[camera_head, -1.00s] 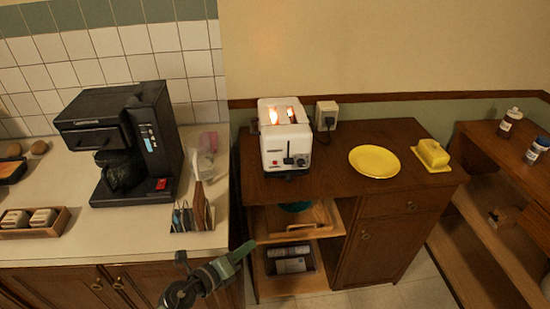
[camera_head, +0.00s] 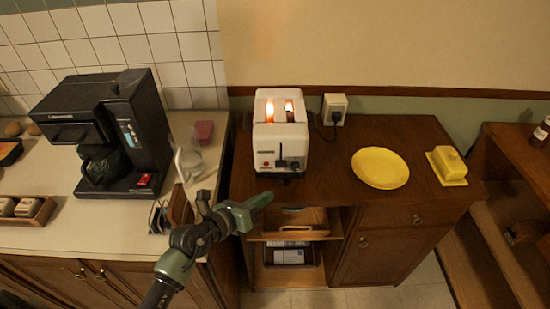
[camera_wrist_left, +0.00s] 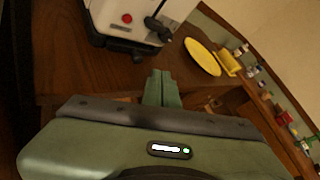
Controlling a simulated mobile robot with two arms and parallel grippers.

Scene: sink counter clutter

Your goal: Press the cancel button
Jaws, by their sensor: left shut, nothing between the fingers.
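A white toaster (camera_head: 280,135) stands on the brown wooden cabinet, with its two slots glowing orange. Its front carries a small red button (camera_head: 265,163) at the left and a dark lever (camera_head: 290,162) to the right of it. In the left wrist view the red button (camera_wrist_left: 127,18) and the dark lever (camera_wrist_left: 158,28) show at the top. My left gripper (camera_head: 268,197) is shut and empty, in front of and below the toaster, apart from it. In the wrist view its closed green fingers (camera_wrist_left: 160,76) point toward the toaster front. My right gripper does not show.
A yellow plate (camera_head: 380,168) and a yellow butter dish (camera_head: 447,165) lie right of the toaster. A wall plug (camera_head: 334,108) is behind it. A black coffee maker (camera_head: 105,130) stands on the left counter. The cabinet top between toaster and plate is clear.

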